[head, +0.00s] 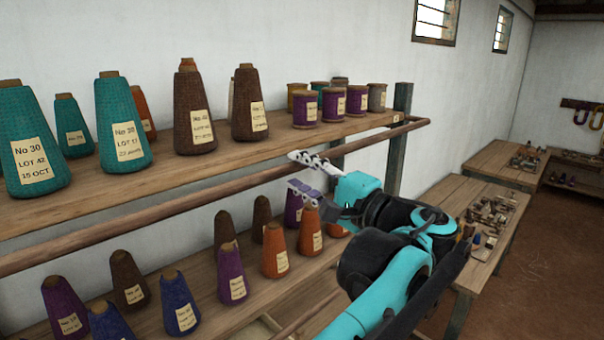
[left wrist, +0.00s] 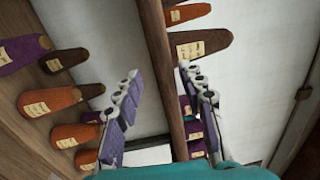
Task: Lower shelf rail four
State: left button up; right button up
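A round brown wooden shelf rail (head: 190,200) runs along the front of the upper shelf, slanting up to the right to a dark post. My left gripper (head: 300,171) is at this rail, its fingers spread above and below it. In the left wrist view the rail (left wrist: 158,50) passes between the two separated fingers of the gripper (left wrist: 160,85); I cannot tell whether either finger touches it. A second rail (head: 308,314) shows partly in front of the lower shelf, cut by my arm. My right gripper is not in view.
Teal and brown yarn cones (head: 125,125) and purple spools (head: 333,103) stand on the upper shelf (head: 110,190). Orange, purple and brown cones (head: 274,250) stand on the lower shelf (head: 215,320). Tables with small parts (head: 490,215) stand at right; the floor (head: 540,280) there is open.

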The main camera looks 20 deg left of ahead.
pick_arm(q)
jog(key=v, duration=1.2)
jog(key=shift+f, duration=0.15)
jog(key=s+a+f+g+h+b, duration=0.1)
jog(key=a+f+h+b, duration=0.25)
jog(key=f, duration=0.75)
jog(key=s+a+f+h+b, duration=0.2)
jog(key=a+f+b, duration=0.15)
jog(key=f, duration=0.75)
jog(key=s+a+f+g+h+b, duration=0.1)
jog(key=a+f+h+b, duration=0.25)
jog(key=f, duration=0.75)
jog(key=s+d+f+n+h+b, duration=0.1)
jog(key=s+f+h+b, duration=0.1)
jog(key=f, duration=0.7)
jog(key=s+d+f+n+t+h+b, duration=0.1)
jog(key=s+d+f+n+h+b, duration=0.1)
jog(key=f, duration=0.7)
jog(key=s+d+f+n+t+h+b, duration=0.1)
jog(key=f+h+b, duration=0.3)
jog(key=f, duration=0.5)
jog(key=shift+s+d+f+b, duration=0.3)
jog(key=shift+s+d+b, duration=0.35)
jog(key=shift+b, duration=0.1)
